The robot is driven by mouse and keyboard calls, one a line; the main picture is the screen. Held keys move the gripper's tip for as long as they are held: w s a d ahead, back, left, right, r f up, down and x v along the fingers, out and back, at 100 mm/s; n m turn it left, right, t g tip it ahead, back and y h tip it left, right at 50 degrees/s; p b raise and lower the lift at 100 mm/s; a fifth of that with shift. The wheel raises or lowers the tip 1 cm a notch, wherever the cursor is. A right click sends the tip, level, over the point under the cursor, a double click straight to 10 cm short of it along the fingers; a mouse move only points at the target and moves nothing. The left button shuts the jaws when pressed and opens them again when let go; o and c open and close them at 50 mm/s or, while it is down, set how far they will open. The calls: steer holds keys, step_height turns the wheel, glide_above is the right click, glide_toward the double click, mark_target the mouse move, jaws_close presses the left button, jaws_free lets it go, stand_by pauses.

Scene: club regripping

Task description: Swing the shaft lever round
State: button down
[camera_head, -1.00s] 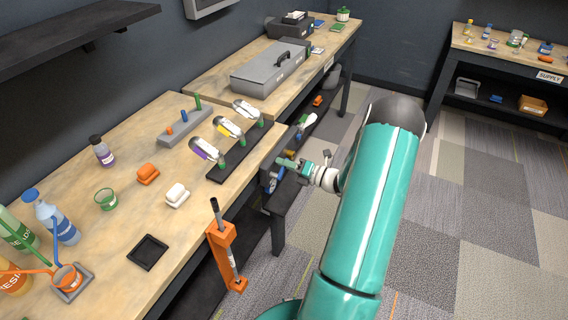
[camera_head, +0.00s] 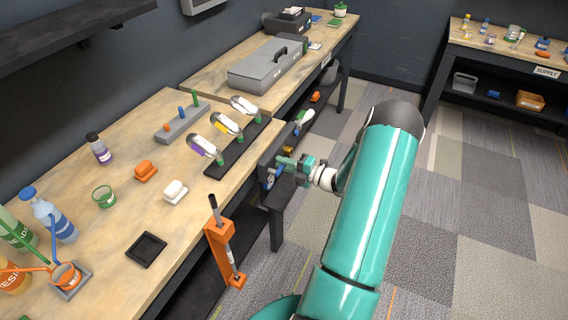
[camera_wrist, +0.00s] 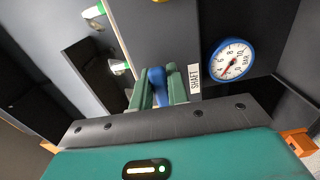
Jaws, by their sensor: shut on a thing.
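The blue shaft lever (camera_wrist: 157,76) shows in the wrist view between my two green fingers, beside a white label reading SHAFT (camera_wrist: 195,78). My gripper (camera_wrist: 158,92) is shut on the lever, against the front of a dark grey panel (camera_wrist: 165,30). The fingers hide part of the lever. In the head view my gripper (camera_head: 283,170) is at the panel on the bench's right edge. The lever is too small and covered there to tell its angle.
A blue-rimmed gauge (camera_wrist: 230,60) sits right of the label. In the head view a black rack of club heads (camera_head: 240,148) stands on the bench left of the panel. An orange bracket holding a shaft (camera_head: 222,250) is on the bench's front edge. Floor to the right is clear.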

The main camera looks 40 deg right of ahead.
steer(key=c, duration=1.4)
jaws_free()
steer(key=shift+o, duration=0.2)
steer(key=shift+s, duration=0.1)
steer(key=v, duration=1.3)
steer(key=shift+s, duration=0.35)
